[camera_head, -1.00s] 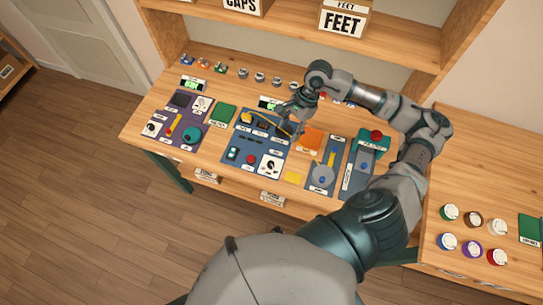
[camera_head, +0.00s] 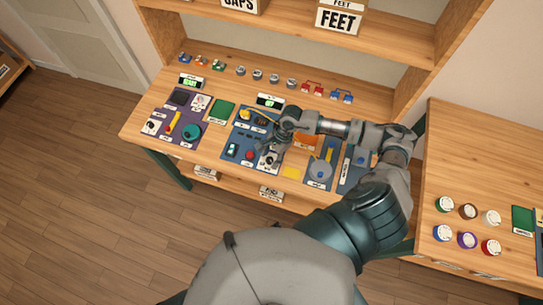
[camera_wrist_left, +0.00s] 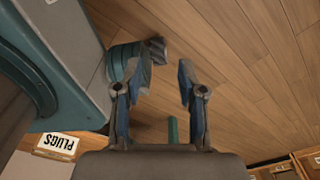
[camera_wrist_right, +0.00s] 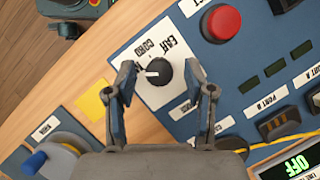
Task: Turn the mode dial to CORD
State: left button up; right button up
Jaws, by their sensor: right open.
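The mode dial (camera_wrist_right: 158,72) is a black knob with a white pointer mark, on a white plate lettered CORD and another short word. In the right wrist view its mark points left. My right gripper (camera_wrist_right: 160,66) is open, with one finger on each side of the dial; I cannot tell whether they touch it. In the head view my right gripper (camera_head: 272,150) is over the blue panel (camera_head: 232,138) and partly covers the dial. My left gripper (camera_wrist_left: 162,75) is open and empty above the floor, outside the head view.
A red button (camera_wrist_right: 221,22) stands beside the dial plate. Yellow-black cord plugs (camera_wrist_right: 278,127) and a lit display (camera_wrist_right: 294,163) are also close. A grey disc with a blue knob (camera_wrist_right: 50,160) sits on another panel. A yellow square (camera_wrist_right: 92,104) lies on bare wood.

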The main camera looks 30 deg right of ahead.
jog(key=shift+a, duration=0.3)
jog(key=c, duration=0.4)
jog(key=shift+d, duration=0.2)
grip_shut()
pick_arm(q)
jog(key=shift+a, duration=0.55)
pick_arm(e)
jog(key=shift+d, duration=0.15)
pick_arm(q)
jog(key=shift+f, duration=0.1)
pick_arm(e)
jog(key=shift+m, duration=0.3)
jog(key=m+t, duration=0.1)
jog(key=m, duration=0.2)
jog(key=shift+s+m+t+b, duration=0.1)
jog(key=shift+m+t+b, duration=0.25)
jog(key=shift+m+t, duration=0.05)
pick_arm(q)
jog(key=shift+a+f+b, duration=0.1)
jog(key=shift+f+b, duration=0.35)
jog(key=shift+f, duration=0.35)
pick_arm(e)
jog(key=m+t+h, duration=0.1)
jog(key=m, duration=0.2)
jog(key=m+t, duration=0.1)
jog(key=m, duration=0.2)
jog(key=shift+s+h, duration=0.1)
jog(key=shift+h, duration=0.3)
jog(key=shift+m, duration=0.3)
